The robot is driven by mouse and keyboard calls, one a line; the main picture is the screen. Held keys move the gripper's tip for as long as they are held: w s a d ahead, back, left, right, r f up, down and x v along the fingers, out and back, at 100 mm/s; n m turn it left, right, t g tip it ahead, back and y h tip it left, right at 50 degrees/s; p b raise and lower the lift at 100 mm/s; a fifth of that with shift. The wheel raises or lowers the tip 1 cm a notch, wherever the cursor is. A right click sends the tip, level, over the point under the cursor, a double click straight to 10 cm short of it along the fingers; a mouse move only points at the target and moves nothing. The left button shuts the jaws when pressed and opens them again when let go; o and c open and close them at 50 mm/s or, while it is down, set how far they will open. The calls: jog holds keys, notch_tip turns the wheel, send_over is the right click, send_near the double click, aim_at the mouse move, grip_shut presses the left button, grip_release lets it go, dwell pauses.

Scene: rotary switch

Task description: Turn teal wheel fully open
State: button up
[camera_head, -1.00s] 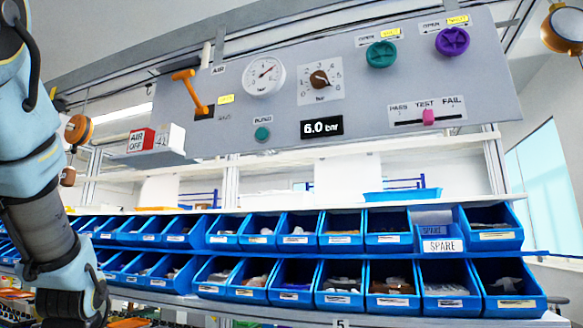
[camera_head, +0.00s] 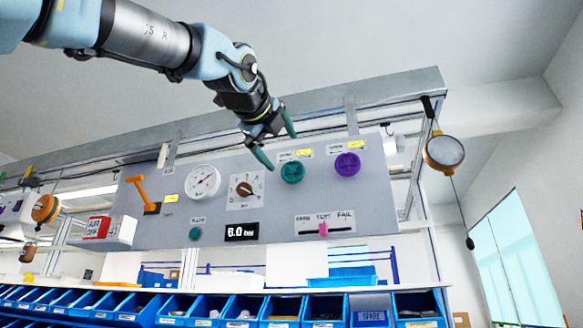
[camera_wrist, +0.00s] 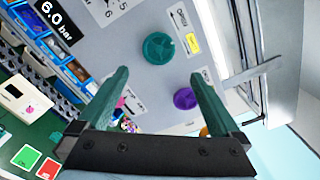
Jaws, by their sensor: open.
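The teal wheel (camera_head: 292,172) is a round knob on the grey panel, with a yellow tag and an "OPEN" label just above it. In the wrist view the teal wheel (camera_wrist: 158,48) lies ahead of the fingers, near the line between them but farther off. My gripper (camera_head: 277,144) is open and empty, with green fingers. It is up and left of the teal wheel in the head view, apart from it as far as I can tell. In the wrist view my gripper (camera_wrist: 160,85) shows both fingers wide apart.
A purple wheel (camera_head: 347,164) sits close to the right. A brown rotary knob (camera_head: 244,189), gauge (camera_head: 203,182), orange lever (camera_head: 142,192) and pink slider (camera_head: 323,229) share the panel (camera_head: 270,222). A round lamp-like disc (camera_head: 444,151) hangs at right. Blue bins (camera_head: 280,308) stand below.

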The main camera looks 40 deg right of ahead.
aim_at(294, 172)
jog(key=p+x, duration=0.3)
jog(key=x, duration=0.7)
jog(key=shift+c, duration=0.4)
jog(key=c, duration=1.2)
jog(key=shift+o, duration=0.2)
jog(key=shift+f, duration=0.1)
